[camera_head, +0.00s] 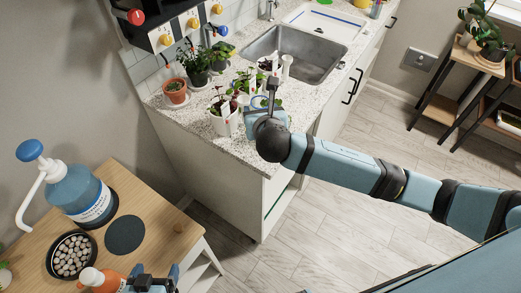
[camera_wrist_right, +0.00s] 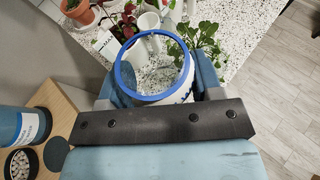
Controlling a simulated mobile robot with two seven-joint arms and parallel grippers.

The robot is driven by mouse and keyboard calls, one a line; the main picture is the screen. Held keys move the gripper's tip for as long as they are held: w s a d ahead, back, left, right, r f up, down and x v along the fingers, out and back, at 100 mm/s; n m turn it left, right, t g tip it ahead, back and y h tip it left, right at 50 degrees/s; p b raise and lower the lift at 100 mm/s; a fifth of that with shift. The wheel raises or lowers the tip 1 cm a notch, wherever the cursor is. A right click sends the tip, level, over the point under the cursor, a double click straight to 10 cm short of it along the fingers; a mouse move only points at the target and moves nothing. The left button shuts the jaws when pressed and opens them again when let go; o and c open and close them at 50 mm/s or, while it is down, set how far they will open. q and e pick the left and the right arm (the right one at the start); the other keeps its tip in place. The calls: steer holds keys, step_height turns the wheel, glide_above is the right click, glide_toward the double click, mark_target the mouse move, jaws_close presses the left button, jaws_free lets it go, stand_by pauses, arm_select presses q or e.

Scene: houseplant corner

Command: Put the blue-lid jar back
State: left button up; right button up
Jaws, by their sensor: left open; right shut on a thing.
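My right gripper (camera_wrist_right: 155,100) is shut on the blue-lid jar (camera_wrist_right: 123,78), which shows in the right wrist view as a blue ring around a see-through middle, with a whitish side bearing dark marks. In the head view my right gripper (camera_head: 267,110) is above the counter's front edge, among the plants, and largely hides the jar. My left gripper (camera_head: 152,283) is open at the bottom edge of the head view, beside an orange bottle (camera_head: 104,281) on the wooden table (camera_head: 150,215).
A blue pump bottle (camera_head: 82,192), a dark round mat (camera_head: 125,234), a pebble-filled dish (camera_head: 52,262) and a wooden knob (camera_head: 179,227) are on the table. Potted plants, including a terracotta pot (camera_head: 176,93) and a white pot (camera_head: 222,125), crowd the counter (camera_head: 255,160) before the sink (camera_head: 300,52).

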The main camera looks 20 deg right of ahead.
step_height(320, 180, down, 10)
steer(key=shift+f, duration=2.45)
steer(key=shift+f, duration=0.1)
steer(key=o, duration=1)
